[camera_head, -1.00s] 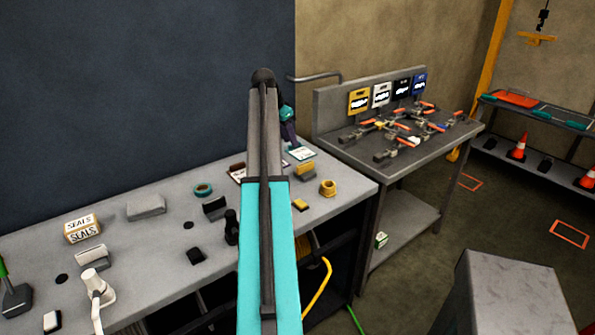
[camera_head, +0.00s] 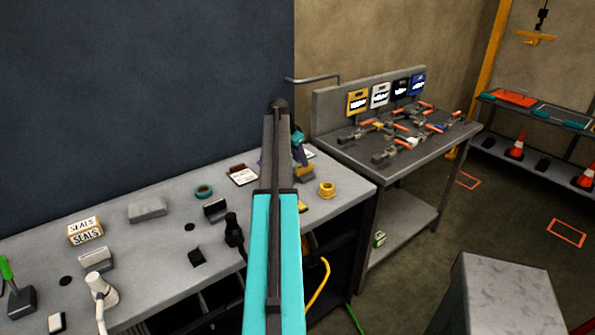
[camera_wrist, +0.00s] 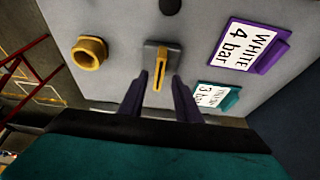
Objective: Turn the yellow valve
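The yellow valve (camera_wrist: 158,70) is a narrow lever on a grey block. In the wrist view it stands just ahead of and between the fingertips. My gripper (camera_wrist: 159,78) is open, with one dark purple finger on each side of the lever and a gap on both sides. In the head view my gripper (camera_head: 301,155) is above the right part of the grey bench, and the yellow valve (camera_head: 305,173) shows partly below it. My arm hides some of the bench there.
A yellow ring-shaped fitting (camera_wrist: 90,52) stands left of the valve. A purple-edged "WHITE 4 bar" card (camera_wrist: 247,45) and a teal-edged 3 bar card (camera_wrist: 217,96) are at right.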

